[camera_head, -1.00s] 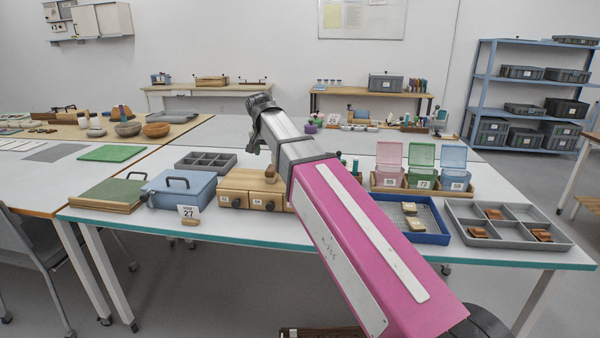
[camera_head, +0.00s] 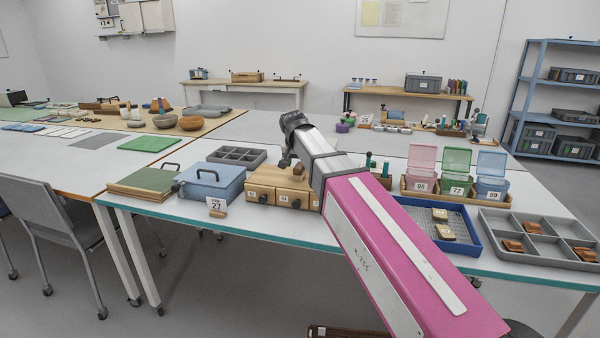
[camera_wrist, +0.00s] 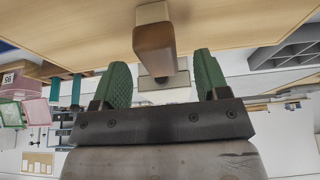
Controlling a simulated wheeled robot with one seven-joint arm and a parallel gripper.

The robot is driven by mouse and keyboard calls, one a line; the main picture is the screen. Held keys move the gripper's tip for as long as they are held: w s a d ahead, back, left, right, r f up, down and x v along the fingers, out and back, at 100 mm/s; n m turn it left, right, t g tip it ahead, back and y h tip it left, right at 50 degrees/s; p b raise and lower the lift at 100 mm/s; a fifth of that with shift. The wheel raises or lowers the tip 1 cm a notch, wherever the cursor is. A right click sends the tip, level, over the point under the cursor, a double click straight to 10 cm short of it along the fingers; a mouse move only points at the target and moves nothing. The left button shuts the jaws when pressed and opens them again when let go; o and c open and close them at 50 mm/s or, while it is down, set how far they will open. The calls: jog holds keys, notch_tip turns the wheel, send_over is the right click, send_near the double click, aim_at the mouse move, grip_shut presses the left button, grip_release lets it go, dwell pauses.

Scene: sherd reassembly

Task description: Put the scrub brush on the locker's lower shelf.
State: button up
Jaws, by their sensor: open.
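A small brown block with a pale underside, likely the scrub brush (camera_head: 298,169), stands on top of the wooden drawer box (camera_head: 262,188). In the wrist view this brush (camera_wrist: 155,47) shows large, its pale part against the wood surface (camera_wrist: 60,25). My gripper (camera_wrist: 160,82) is open, with one green-padded finger on each side of the brush's line and a gap on both sides. In the head view my gripper (camera_head: 287,160) is small and dark, close to the brush. A white wall cabinet (camera_head: 140,16) at the upper left may be the locker; its shelves are unclear.
A blue lidded box (camera_head: 212,186) and a number 27 card (camera_head: 216,205) stand left of the drawer box. A blue tray (camera_head: 408,212), a grey divided tray (camera_head: 525,228) and lidded boxes (camera_head: 457,170) stand right. A chair (camera_head: 50,215) stands at the left.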

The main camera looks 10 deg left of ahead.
aim_at(300, 165)
jog(key=x, duration=0.4)
jog(key=shift+w+f, duration=0.15)
jog(key=shift+w, duration=0.05)
jog(key=c, duration=1.1)
jog(key=shift+r, duration=0.2)
